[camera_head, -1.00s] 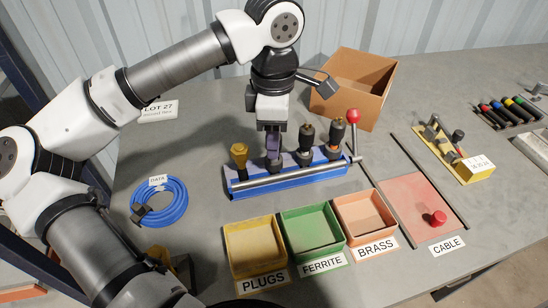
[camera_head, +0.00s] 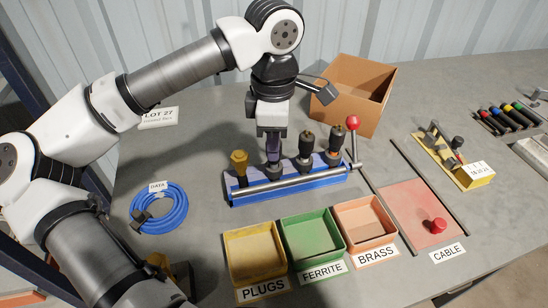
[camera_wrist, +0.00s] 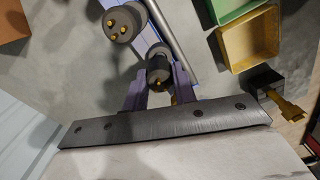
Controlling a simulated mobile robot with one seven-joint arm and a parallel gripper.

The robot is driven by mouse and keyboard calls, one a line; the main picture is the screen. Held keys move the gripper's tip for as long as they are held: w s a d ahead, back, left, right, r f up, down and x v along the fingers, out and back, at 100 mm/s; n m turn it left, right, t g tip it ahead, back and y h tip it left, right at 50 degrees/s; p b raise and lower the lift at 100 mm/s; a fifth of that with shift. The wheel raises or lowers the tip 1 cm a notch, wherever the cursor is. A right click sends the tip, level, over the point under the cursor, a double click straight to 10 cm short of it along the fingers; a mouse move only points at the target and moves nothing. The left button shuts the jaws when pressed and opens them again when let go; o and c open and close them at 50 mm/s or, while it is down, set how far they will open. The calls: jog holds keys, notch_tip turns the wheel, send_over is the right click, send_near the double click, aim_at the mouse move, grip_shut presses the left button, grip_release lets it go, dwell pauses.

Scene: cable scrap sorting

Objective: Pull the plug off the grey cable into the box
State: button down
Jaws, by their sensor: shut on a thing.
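My gripper (camera_head: 273,158) points down at the blue rack, shut on a dark plug (camera_wrist: 158,66). In the wrist view the plug sits between the purple fingers (camera_wrist: 160,92), with yellow pins showing on its end. The plug stands at the rack (camera_head: 315,182), second from the left; whether it is still seated there I cannot tell. A yellow plug (camera_head: 239,162) stands to its left and two dark plugs (camera_head: 305,143) (camera_head: 336,138) to its right. No grey cable can be made out. A yellow bin (camera_head: 284,250) labelled PLUGS and an open cardboard box (camera_head: 352,104) are in view.
A grey bar with a red-knobbed lever (camera_head: 353,123) runs along the rack's front. Green (camera_head: 335,228) and orange (camera_head: 391,215) bins stand beside the yellow one. A blue cable coil (camera_head: 181,200) lies left. A red mat (camera_head: 405,195) with a red button (camera_head: 438,225) lies right.

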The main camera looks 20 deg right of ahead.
jog(key=shift+r, duration=0.1)
jog(key=shift+r+p, duration=1.5)
jog(key=shift+r, duration=0.95)
